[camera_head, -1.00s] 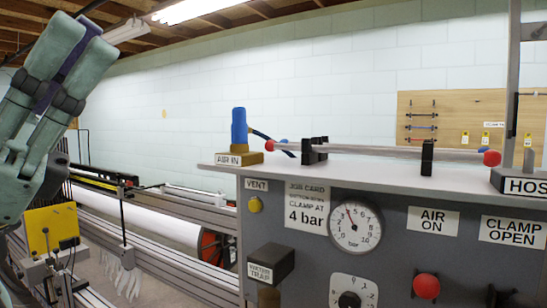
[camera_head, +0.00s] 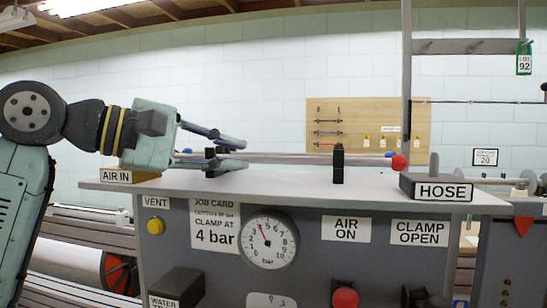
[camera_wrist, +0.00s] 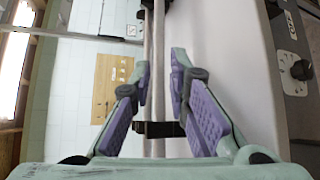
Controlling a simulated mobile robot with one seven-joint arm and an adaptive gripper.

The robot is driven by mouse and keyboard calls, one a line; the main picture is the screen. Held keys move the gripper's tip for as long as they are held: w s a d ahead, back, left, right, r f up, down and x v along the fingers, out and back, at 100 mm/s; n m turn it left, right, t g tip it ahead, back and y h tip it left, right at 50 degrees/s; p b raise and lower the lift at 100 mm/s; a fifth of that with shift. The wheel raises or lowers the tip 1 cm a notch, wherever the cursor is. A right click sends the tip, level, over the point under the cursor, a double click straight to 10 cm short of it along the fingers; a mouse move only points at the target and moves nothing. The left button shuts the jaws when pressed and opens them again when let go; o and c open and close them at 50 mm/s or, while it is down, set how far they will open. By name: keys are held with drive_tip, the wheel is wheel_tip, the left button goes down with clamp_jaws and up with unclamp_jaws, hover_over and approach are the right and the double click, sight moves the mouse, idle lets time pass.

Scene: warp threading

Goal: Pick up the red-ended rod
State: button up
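A long pale rod with a red ball end (camera_head: 399,162) lies level above the bench top, resting on black stands (camera_head: 338,163). A second thin rod with a blue end (camera_head: 389,154) lies close behind it. My gripper (camera_head: 242,154) reaches in from the left, at the rods' left part. In the wrist view my gripper (camera_wrist: 161,62) is open. Its purple-padded fingers stand on either side of the rods (camera_wrist: 158,90), with a visible gap on the right. Contact on the left is unclear.
The bench top (camera_head: 280,183) carries an AIR IN block (camera_head: 117,175) at left and a HOSE block (camera_head: 436,187) at right. A wooden tool board (camera_head: 350,112) hangs behind. The front panel holds a gauge (camera_head: 267,240) and a red button (camera_head: 345,298).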

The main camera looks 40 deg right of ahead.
sight(261, 159)
drive_tip(key=p+x, duration=0.1)
drive_tip(key=x, duration=0.4)
drive_tip(key=shift+s+d+p, duration=0.1)
drive_tip(key=shift+d+p, duration=0.1)
drive_tip(key=shift+p, duration=0.1)
clamp_jaws()
